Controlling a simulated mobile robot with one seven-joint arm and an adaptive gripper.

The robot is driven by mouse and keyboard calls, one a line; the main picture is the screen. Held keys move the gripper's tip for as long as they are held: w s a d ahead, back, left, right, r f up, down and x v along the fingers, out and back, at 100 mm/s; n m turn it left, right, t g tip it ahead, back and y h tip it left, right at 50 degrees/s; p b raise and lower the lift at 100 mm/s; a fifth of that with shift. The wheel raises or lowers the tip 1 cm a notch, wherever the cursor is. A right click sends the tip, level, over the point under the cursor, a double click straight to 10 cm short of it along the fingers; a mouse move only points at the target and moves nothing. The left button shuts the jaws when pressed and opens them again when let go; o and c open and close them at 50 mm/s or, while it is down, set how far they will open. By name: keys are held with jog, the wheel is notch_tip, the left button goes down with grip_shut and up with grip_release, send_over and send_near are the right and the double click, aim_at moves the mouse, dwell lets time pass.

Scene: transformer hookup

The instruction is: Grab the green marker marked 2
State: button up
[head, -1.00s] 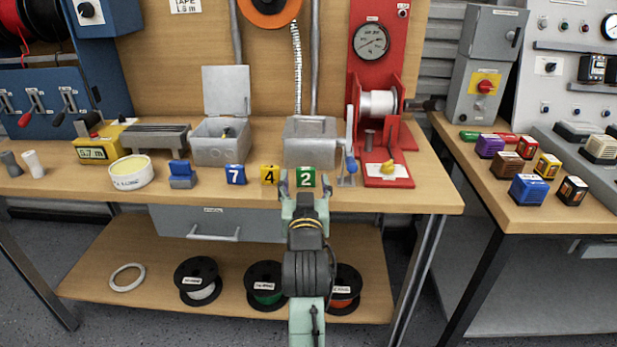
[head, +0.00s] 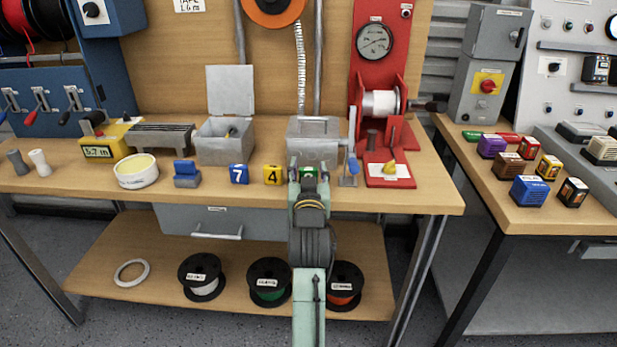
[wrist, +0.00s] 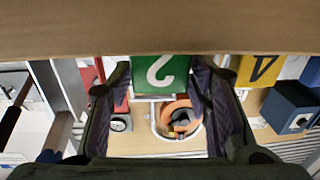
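The green marker with a white 2 (head: 309,173) stands on the workbench near its front edge, mostly hidden behind my gripper in the head view. In the wrist view it appears upside down (wrist: 160,76), between the fingertips. My gripper (head: 309,166) is at the marker. Its two fingers (wrist: 162,80) are open, one on each side of the marker, with very little space at the sides. I cannot tell whether the fingertips touch it.
The yellow marker 4 (head: 272,175) stands just left of the green one, with blue marker 7 (head: 238,174) beyond it. A grey box (head: 313,145) is behind. A red winch stand (head: 388,160) is to the right. Spools lie on the lower shelf (head: 110,255).

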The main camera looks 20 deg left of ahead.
jog(key=c, duration=0.6)
jog(key=shift+r, duration=0.1)
